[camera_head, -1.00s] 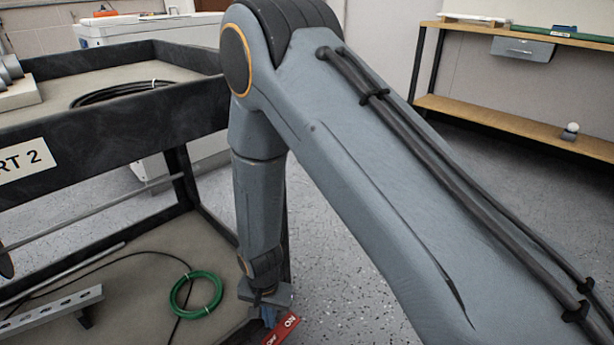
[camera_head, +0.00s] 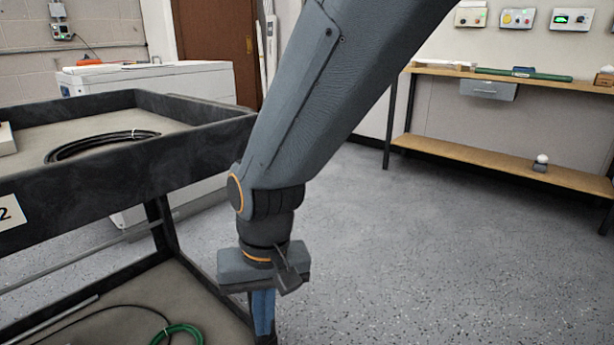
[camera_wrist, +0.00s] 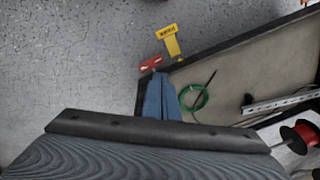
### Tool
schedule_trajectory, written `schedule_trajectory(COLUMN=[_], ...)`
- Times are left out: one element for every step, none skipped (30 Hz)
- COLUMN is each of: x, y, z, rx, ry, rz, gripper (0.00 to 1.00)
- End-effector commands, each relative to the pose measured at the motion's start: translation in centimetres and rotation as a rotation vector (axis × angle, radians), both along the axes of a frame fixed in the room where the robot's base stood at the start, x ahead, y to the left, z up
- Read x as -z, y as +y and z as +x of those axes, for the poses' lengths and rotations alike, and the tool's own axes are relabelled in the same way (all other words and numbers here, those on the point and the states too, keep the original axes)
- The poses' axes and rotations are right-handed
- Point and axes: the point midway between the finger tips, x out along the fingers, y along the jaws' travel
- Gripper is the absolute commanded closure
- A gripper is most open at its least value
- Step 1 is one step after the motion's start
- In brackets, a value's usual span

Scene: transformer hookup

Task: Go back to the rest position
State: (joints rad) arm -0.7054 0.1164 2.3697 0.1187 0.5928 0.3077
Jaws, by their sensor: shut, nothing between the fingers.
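My gripper (camera_head: 263,312) hangs at the end of my arm, pointing down beside the right end of the dark cart (camera_head: 180,178). Its blue fingers are together with nothing visible between them. They also show in the wrist view (camera_wrist: 160,98), in front of the cart's lower shelf edge. A red tag (camera_wrist: 150,64) and a yellow tag (camera_wrist: 168,42) show just beyond the fingertips in the wrist view. I cannot tell their distance from the fingers.
A green cable coil (camera_wrist: 194,97) lies on the cart's lower shelf, with a red spool (camera_wrist: 300,134) farther right. A black cable coil (camera_head: 100,145) lies on the top shelf. A wooden bench (camera_head: 510,165) stands at the back right. The speckled floor (camera_head: 430,250) between is clear.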

Motion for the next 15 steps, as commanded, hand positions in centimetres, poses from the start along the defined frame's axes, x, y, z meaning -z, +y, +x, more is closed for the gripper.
schedule_trajectory(x=[-1.5,-2.2,-3.0,-3.5,-4.0,-4.5,-4.9,-5.2,-5.6,-5.9,-6.1,-6.4,-6.7,-6.9,-7.1], y=[-0.7,-1.1,-1.6,-1.9,-2.3,-2.7,-3.0,-3.3,-3.6,-3.9,-4.1,-4.4,-4.6,-4.8,-5.1], z=[-0.9,-1.4,-2.2,-2.7,-3.2,-3.8,-4.3,-4.7,-5.2,-5.5,-5.9,-6.3,-6.6,-6.9,-7.4], rx=[-0.027,-0.045,-0.068,-0.083,-0.099,-0.117,-0.131,-0.144,-0.157,-0.169,-0.179,-0.191,-0.201,-0.209,-0.221], ry=[-0.008,-0.01,-0.01,-0.012,-0.012,-0.014,-0.014,-0.015,-0.017,-0.018,-0.017,-0.019,-0.021,-0.021,-0.022], rz=[0.011,0.016,0.021,0.026,0.028,0.034,0.036,0.038,0.042,0.046,0.047,0.05,0.054,0.055,0.058], gripper=[1.0,1.0,1.0,1.0,1.0,1.0,1.0,1.0,1.0,1.0,1.0,1.0,1.0,1.0,1.0])
